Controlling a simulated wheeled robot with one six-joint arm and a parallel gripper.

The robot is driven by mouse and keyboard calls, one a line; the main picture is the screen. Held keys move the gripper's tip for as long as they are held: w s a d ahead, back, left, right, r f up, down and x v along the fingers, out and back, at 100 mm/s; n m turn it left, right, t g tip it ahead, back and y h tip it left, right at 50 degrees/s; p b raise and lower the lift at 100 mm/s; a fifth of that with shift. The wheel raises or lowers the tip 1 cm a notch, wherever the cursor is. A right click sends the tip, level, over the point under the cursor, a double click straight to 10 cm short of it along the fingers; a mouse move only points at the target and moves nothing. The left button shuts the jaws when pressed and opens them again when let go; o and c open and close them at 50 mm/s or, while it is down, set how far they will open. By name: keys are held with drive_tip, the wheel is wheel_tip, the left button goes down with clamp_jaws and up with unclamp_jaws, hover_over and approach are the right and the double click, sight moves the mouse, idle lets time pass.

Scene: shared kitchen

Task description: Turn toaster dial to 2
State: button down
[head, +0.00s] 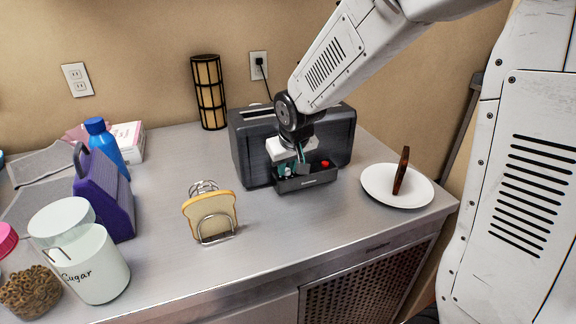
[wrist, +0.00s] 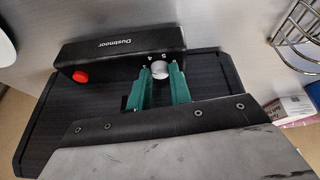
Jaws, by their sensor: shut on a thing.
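The toaster (head: 250,150) is a dark grey box on the counter near the wall, with a black control panel (head: 310,184) along its front. In the wrist view the panel (wrist: 110,50) shows a red button (wrist: 80,76) and a pale round dial (wrist: 160,69). The numbers 5 and 4 are readable beside the dial; its other marks are hidden. My gripper (wrist: 160,78) has its green-tipped fingers on both sides of the dial and is shut on it. In the head view my gripper (head: 298,168) is at the panel, and the dial is hidden.
A white plate (head: 378,190) holding an upright brown slice (head: 402,170) is right of the toaster. A wire rack (head: 215,236) with bread (head: 208,212) is in front left. A sugar jar (head: 90,265), purple box (head: 108,195) and blue bottle (head: 108,145) stand at left.

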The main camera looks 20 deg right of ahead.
drive_tip(key=c, duration=1.3)
unclamp_jaws()
drive_tip(key=shift+r, duration=0.1)
drive_tip(key=v, duration=0.7)
drive_tip(key=shift+s+r, duration=0.15)
drive_tip(key=shift+r, duration=0.15)
